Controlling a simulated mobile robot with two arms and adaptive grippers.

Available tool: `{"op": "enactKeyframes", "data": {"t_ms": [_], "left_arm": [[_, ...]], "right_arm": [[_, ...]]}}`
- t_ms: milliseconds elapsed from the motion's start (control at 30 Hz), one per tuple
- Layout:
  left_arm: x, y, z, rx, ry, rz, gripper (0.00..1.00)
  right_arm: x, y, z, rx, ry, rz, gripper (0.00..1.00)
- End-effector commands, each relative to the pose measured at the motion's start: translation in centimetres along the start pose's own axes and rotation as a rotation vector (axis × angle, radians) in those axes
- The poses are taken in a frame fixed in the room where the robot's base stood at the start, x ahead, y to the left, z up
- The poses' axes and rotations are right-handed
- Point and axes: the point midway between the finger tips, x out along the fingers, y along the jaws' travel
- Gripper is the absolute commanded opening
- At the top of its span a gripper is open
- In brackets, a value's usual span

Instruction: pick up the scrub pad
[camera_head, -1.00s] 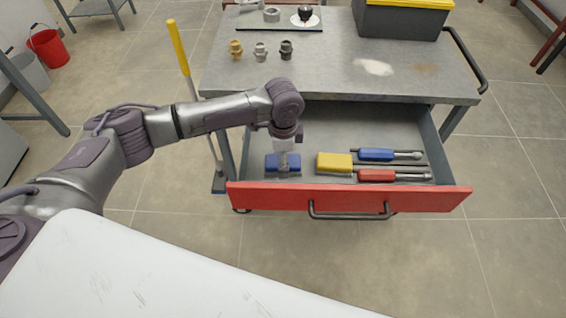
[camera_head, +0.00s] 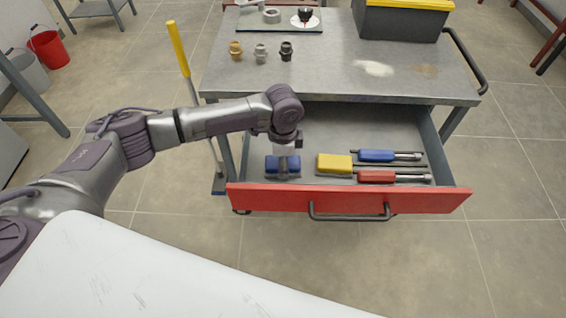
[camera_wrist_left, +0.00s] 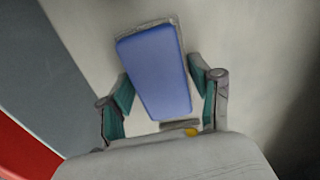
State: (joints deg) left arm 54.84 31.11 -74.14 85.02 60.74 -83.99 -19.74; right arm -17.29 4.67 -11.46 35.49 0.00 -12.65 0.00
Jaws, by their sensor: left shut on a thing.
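The scrub pad (camera_head: 271,167) is a blue block with a greyish edge, at the left end of the open drawer. It fills the space between the two fingers in the left wrist view (camera_wrist_left: 156,72). My left gripper (camera_head: 284,168) points down into the drawer and is shut on the pad, with a finger on each side. The gripper hides the middle of the pad in the head view. I cannot tell whether the pad is clear of the drawer floor. My right gripper is not in view.
The open drawer has a red front (camera_head: 350,199) with a dark handle. A yellow block (camera_head: 334,163), a blue-handled tool (camera_head: 376,155) and a red-handled tool (camera_head: 377,176) lie right of the pad. The grey cart top (camera_head: 330,80) overhangs the drawer's back and carries several small fittings.

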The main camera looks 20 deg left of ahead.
Motion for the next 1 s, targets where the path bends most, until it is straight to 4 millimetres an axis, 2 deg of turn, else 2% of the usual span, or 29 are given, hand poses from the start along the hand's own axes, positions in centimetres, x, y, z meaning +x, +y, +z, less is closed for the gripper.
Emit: {"op": "enactKeyframes", "data": {"t_ms": [167, 367, 733, 1000], "left_arm": [[-0.9, 0.0, 0.0, 0.0, 0.001, -0.001, 0.29], [-3.9, -0.1, -0.1, 0.0, 0.003, -0.003, 0.29], [-8.8, 0.9, -8.1, 0.003, 0.003, -0.001, 0.29], [-10.8, 1.3, -11.2, 0.0, 0.002, -0.001, 0.29]], "right_arm": [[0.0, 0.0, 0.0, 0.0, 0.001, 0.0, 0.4], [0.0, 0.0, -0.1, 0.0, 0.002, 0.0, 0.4], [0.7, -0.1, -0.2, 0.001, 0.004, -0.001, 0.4], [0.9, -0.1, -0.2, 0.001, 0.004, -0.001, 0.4]]}}
